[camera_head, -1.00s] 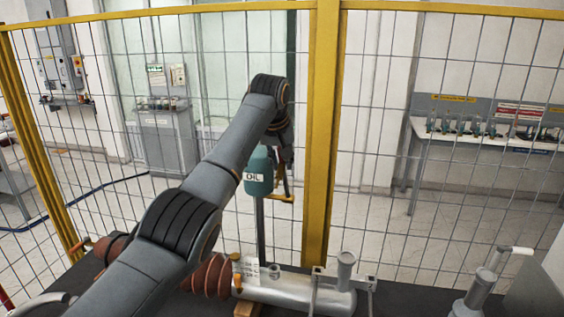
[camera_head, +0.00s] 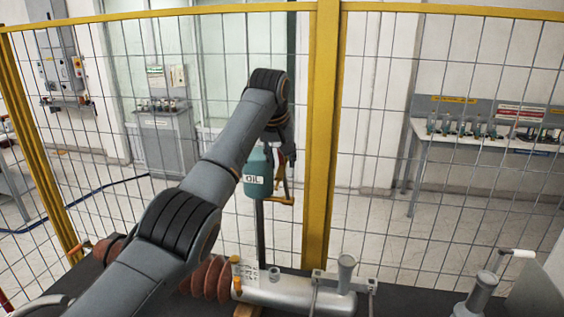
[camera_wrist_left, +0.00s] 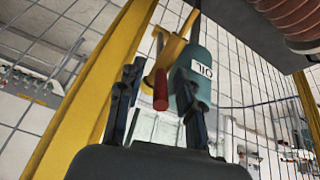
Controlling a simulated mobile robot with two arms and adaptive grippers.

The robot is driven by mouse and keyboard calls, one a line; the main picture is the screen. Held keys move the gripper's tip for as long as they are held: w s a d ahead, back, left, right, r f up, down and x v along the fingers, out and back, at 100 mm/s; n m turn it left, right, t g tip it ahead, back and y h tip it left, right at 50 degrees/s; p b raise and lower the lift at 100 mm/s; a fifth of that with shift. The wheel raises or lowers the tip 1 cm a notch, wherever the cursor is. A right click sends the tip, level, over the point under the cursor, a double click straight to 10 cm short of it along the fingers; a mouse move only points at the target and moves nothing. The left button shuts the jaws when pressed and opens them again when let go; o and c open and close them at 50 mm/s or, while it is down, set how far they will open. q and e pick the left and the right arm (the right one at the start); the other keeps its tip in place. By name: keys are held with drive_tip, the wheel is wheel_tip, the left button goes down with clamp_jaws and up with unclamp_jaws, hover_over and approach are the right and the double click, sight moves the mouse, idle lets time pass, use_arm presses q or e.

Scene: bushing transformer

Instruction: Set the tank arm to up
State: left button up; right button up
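The teal oil tank (camera_head: 258,180), labelled "OIL", stands on a dark post behind my left arm. In the left wrist view the tank (camera_wrist_left: 198,68) is just beyond the fingers. A yellow arm (camera_wrist_left: 172,48) with a red handle (camera_wrist_left: 160,90) is beside it there. The yellow part (camera_head: 283,199) shows low at the tank's right in the head view. My left gripper (camera_wrist_left: 157,100) is open, with the handle showing between its fingers; contact cannot be told. In the head view the left gripper (camera_head: 284,152) is beside the tank, partly hidden by its wrist. My right gripper is out of view.
A yellow-framed mesh fence (camera_head: 322,130) stands behind the tank. A silver cylinder (camera_head: 300,294) with a ribbed brown bushing (camera_head: 212,278) lies on the dark table in front. A bench (camera_head: 490,140) stands beyond the fence.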

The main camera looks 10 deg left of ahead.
use_arm(q)
drive_tip(key=v, duration=1)
drive_tip(key=shift+r, duration=0.25)
drive_tip(key=shift+s, duration=0.1)
